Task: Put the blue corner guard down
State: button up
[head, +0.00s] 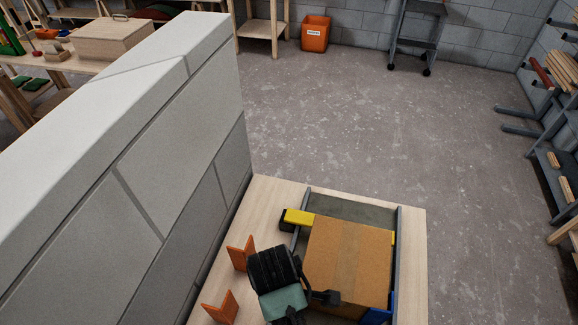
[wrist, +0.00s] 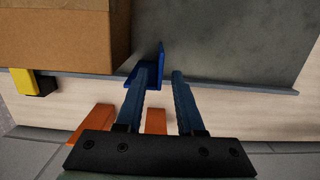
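The blue corner guard (wrist: 158,66) stands on the dark bed beside the near corner of the cardboard box (wrist: 62,40) in the wrist view. In the head view the blue corner guard (head: 378,316) shows low at the box's right front corner, cut by the frame edge. My gripper (wrist: 162,76) has its two fingers apart, with the guard just ahead of and between the tips. A gap shows between the guard and the right finger; whether the left finger touches it I cannot tell. In the head view my wrist covers the box's left front corner.
Two orange corner guards (head: 241,253) (head: 220,307) stand on the wooden tabletop (head: 414,230). A yellow corner guard (head: 299,217) is by the box's back left corner. Metal rails (head: 399,250) edge the bed. A grey block wall (head: 190,120) rises at left.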

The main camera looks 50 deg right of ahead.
jog(key=shift+w+a+r+p, duration=0.15)
jog(key=shift+r+p, duration=0.6)
jog(key=shift+r, duration=1.1)
